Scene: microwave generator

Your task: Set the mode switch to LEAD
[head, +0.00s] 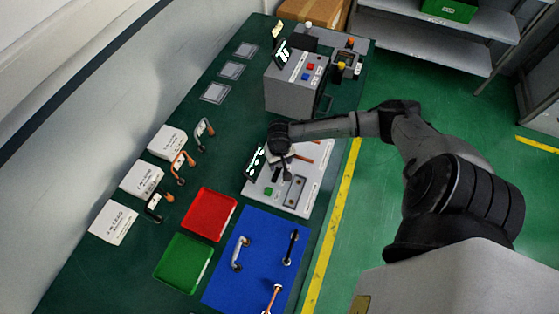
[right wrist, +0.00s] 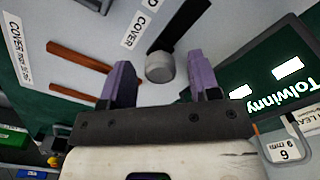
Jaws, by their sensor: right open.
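A light grey panel (head: 315,190) lies on the green bench, and my right gripper (head: 284,165) is over its upper part. In the right wrist view my right gripper (right wrist: 158,76) has its two purple fingers apart. A round grey knob (right wrist: 160,67) shows between the fingertips, with a gap on each side. It looks like the mode switch, but no mode lettering is readable beside it. A black bar (right wrist: 180,25) is just beyond the knob; I cannot tell whether they join. In the head view the gripper hides the knob. My left gripper is not in view.
A dark display (right wrist: 270,75) stands close to the right finger. Orange-brown strips (right wrist: 80,58) lie at left on the panel. A grey box (head: 293,88) with buttons stands behind. Red (head: 209,214) and green (head: 183,262) trays and a blue mat (head: 225,290) are in front.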

